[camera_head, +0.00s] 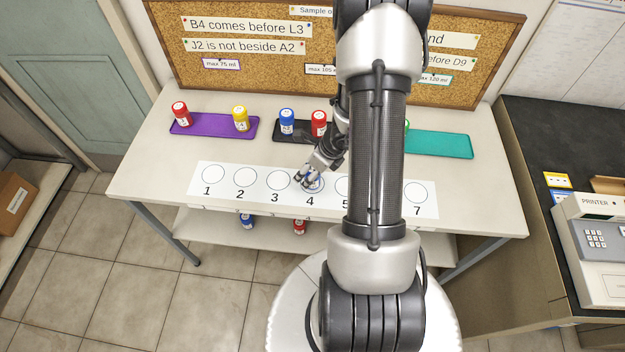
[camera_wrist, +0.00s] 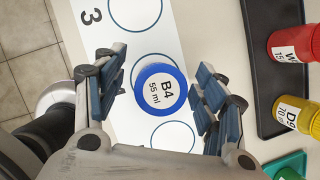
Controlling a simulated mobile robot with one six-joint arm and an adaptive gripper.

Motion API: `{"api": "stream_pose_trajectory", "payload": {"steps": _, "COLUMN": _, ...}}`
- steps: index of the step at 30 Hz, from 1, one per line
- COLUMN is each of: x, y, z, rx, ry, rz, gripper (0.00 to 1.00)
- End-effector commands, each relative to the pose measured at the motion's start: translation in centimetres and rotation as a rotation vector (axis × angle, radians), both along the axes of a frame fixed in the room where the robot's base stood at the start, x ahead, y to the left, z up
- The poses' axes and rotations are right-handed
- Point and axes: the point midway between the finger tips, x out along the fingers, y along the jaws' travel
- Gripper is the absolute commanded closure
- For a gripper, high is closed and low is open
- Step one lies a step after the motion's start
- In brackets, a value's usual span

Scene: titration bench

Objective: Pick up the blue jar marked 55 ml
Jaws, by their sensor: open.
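The blue-lidded jar marked B4, 55 ml (camera_wrist: 160,87) stands on the white numbered strip, at circle 4. In the head view it is mostly hidden behind my gripper (camera_head: 309,181); a bit of blue shows there. In the wrist view my gripper (camera_wrist: 160,92) is open, with one finger on each side of the jar and visible gaps between. It points down over the jar; how far down the fingers reach along its sides I cannot tell.
A purple tray (camera_head: 211,126) holds a red and a yellow jar. A black tray (camera_head: 280,137) behind my gripper holds a blue jar (camera_head: 287,121) and a red jar (camera_head: 319,123). A teal tray (camera_head: 440,144) is at right. The other visible circles look empty.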

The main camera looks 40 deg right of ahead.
Motion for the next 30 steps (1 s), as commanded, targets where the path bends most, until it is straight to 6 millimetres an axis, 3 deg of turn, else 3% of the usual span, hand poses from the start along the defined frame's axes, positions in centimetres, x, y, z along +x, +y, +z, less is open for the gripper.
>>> {"api": "stream_pose_trajectory", "payload": {"steps": 1, "x": 0.2, "y": 0.0, "z": -1.3, "rx": 0.001, "ry": 0.001, "rz": 0.002, "gripper": 0.35}}
{"api": "stream_pose_trajectory", "payload": {"steps": 4, "x": 0.7, "y": 0.1, "z": -2.5, "rx": 0.002, "ry": 0.001, "rz": 0.001, "gripper": 0.35}}
{"api": "stream_pose_trajectory", "payload": {"steps": 14, "x": 1.1, "y": 0.1, "z": -2.9, "rx": 0.000, "ry": 0.000, "rz": 0.001, "gripper": 0.35}}
{"api": "stream_pose_trajectory", "payload": {"steps": 30, "x": 1.0, "y": 0.1, "z": -2.9, "rx": 0.000, "ry": 0.000, "rz": 0.000, "gripper": 0.71}}
